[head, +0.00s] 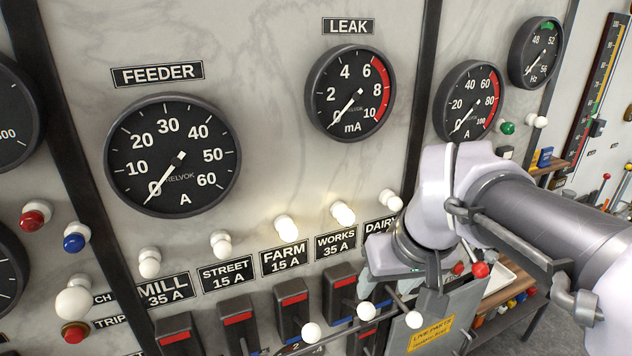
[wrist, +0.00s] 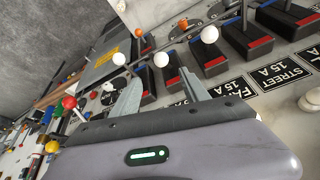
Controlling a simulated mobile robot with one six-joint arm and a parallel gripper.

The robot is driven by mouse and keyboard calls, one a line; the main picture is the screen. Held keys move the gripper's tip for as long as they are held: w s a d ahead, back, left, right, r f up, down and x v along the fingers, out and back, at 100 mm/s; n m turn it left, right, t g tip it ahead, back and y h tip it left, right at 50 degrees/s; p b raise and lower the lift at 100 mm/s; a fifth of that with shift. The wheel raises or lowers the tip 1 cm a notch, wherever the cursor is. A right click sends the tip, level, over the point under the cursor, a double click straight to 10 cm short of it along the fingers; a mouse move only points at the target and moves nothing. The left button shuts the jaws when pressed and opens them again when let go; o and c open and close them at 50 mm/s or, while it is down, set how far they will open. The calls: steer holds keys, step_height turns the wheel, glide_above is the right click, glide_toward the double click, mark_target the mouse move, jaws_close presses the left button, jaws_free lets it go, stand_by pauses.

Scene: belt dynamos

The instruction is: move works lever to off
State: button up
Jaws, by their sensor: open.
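The works switch box (head: 341,288), under the "WORKS 35 A" label (head: 336,245), has a red mark on its upper part. Its lever's white knob (head: 366,311) sticks out below and right of the box in the head view. In the wrist view the works knob (wrist: 161,60) seems to show just beyond and between my two fingertips. My gripper (wrist: 158,86) is open and empty, close to the lever; contact cannot be told. In the head view my wrist covers part of the dairy switch. The dairy knob (head: 414,319) is beside the fingers.
The farm knob (head: 311,332) stands close on the left of the works lever. A grey box with a yellow warning label (head: 430,335) is below right. Lit white lamps (head: 286,228) and gauges (head: 350,93) are above the switches.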

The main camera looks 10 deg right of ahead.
glide_above(363, 316)
steer(key=s+d, duration=0.1)
steer(key=s, duration=0.2)
step_height(363, 316, down, 5)
steer(key=x, duration=0.3)
steer(key=b+x, duration=0.1)
steer(key=x, duration=0.3)
steer(key=w+x, duration=0.1)
steer(key=x, duration=0.2)
steer(key=shift+w+d+f+b, duration=0.1)
steer(key=shift+d+b, duration=0.15)
steer(key=shift+b, duration=0.1)
steer(key=shift+w+f, duration=0.2)
steer(key=shift+w, duration=0.05)
steer(key=shift+s, duration=0.1)
steer(key=shift+r, duration=0.1)
steer(key=shift+c, duration=0.4)
jaws_close()
